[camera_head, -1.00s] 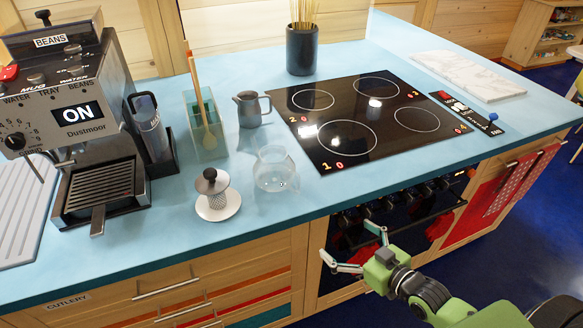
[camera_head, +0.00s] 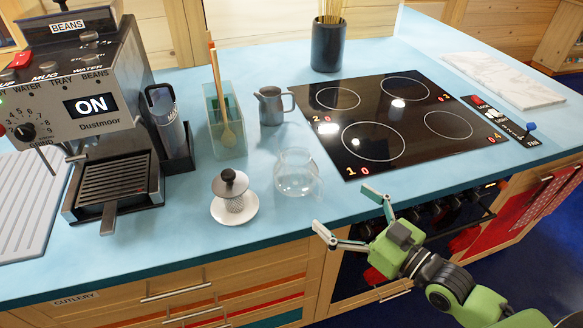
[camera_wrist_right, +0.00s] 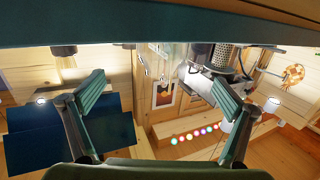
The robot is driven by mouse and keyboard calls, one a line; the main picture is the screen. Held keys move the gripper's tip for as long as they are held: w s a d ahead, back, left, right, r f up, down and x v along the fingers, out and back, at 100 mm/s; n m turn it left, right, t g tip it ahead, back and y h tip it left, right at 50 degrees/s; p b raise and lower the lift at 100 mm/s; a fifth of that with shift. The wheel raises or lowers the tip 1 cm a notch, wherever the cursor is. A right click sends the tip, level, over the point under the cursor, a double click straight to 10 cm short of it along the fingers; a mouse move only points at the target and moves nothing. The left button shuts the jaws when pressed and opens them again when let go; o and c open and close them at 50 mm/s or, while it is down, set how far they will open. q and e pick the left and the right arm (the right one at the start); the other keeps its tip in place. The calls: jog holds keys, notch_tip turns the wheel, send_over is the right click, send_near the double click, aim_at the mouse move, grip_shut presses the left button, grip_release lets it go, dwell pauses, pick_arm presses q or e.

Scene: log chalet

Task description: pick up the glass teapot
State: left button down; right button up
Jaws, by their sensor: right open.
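The glass teapot (camera_head: 296,173) is a small clear pot standing upright on the blue counter, left of the black hob, near the front edge. My right gripper (camera_head: 345,210) is open and empty at the counter's front edge, to the lower right of the teapot and apart from it. In the right wrist view both fingers of my right gripper (camera_wrist_right: 160,108) are spread wide with nothing between them. I cannot make out the teapot in that view. My left gripper does not show.
A grey metal jug (camera_head: 271,106) and a glass holder with wooden utensils (camera_head: 224,125) stand behind. The coffee machine (camera_head: 105,120) is at left, the hob (camera_head: 400,120) at right.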

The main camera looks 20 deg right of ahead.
aim_at(312, 183)
jog(key=shift+w+a+r, duration=0.1)
jog(key=shift+w+r, duration=0.05)
jog(key=shift+w, duration=0.25)
jog(key=shift+w+a, duration=0.15)
jog(key=shift+w, duration=0.2)
jog(key=x, duration=0.5)
jog(key=shift+a+p, duration=0.1)
jog(key=shift+p, duration=0.3)
jog(key=shift+w+a, duration=0.2)
jog(key=shift+w, duration=0.15)
jog(key=shift+w+a, duration=0.25)
jog(key=shift+w, duration=0.2)
jog(key=x, duration=0.1)
jog(key=p+x, duration=0.1)
jog(key=x, duration=0.2)
jog(key=shift+w+a+f, duration=0.1)
jog(key=shift+a+f, duration=0.15)
jog(key=shift+f, duration=0.05)
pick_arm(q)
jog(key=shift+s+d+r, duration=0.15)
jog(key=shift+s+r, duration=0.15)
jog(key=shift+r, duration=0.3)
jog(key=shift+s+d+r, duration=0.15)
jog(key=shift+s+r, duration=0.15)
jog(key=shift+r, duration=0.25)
pick_arm(e)
jog(key=shift+r, duration=0.1)
jog(key=c, duration=1.5)
